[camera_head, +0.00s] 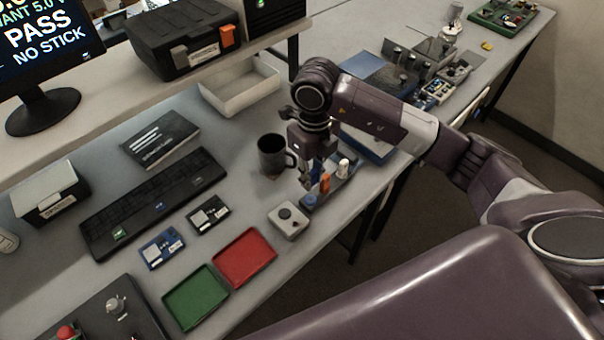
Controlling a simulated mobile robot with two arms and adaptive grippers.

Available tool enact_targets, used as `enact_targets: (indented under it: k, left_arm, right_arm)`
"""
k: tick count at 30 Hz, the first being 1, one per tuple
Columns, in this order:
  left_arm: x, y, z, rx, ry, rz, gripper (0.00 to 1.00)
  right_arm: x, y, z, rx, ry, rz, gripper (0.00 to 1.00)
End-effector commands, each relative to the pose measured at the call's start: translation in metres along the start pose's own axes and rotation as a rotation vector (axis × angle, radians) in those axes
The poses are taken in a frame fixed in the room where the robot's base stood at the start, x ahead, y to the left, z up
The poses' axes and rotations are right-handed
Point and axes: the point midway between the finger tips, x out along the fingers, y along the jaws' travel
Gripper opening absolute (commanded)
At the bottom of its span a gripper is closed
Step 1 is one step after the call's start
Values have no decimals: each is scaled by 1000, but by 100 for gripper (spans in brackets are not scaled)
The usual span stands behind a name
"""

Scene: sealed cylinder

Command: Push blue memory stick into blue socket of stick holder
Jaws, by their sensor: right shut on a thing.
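The stick holder (345,181) is a narrow dark-blue strip near the front edge of the table. An orange stick (325,183) and a white piece (343,168) stand upright on it. A small blue part (310,200) shows at its near-left end; whether it is the blue socket or the foot of the blue memory stick is too small to tell. My right gripper (306,180) points down just above this blue end, shut on the blue memory stick, which its fingers mostly hide. I cannot see how deep the stick sits. My left gripper is not in view.
A dark mug (273,156) stands close left of the right gripper. A grey box with a round knob (289,220) sits in front. Red (245,257) and green (197,297) trays lie farther left. A monitor (45,45) reads "PASS" and "NO STICK".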

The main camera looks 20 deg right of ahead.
Motion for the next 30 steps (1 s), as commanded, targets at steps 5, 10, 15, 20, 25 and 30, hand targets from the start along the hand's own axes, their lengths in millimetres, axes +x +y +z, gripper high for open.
enact_targets:
  k: [5, 10, 15, 20, 25, 30]
  left_arm:
    - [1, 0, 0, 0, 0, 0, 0]
    - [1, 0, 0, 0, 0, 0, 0]
    - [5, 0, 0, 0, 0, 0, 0]
    - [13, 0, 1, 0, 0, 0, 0]
    - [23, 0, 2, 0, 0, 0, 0]
    - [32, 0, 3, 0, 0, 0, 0]
  right_arm:
    - [0, 0, 0, 0, 0, 0, 0]
    - [1, 0, 0, 0, 0, 0, 0]
    - [7, 0, 0, 0, 0, 0, 0]
    - [19, 0, 0, 1, 0, 0, 0]
    - [36, 1, 0, 1, 1, 1, 0]
    - [51, 1, 0, 1, 0, 0, 0]
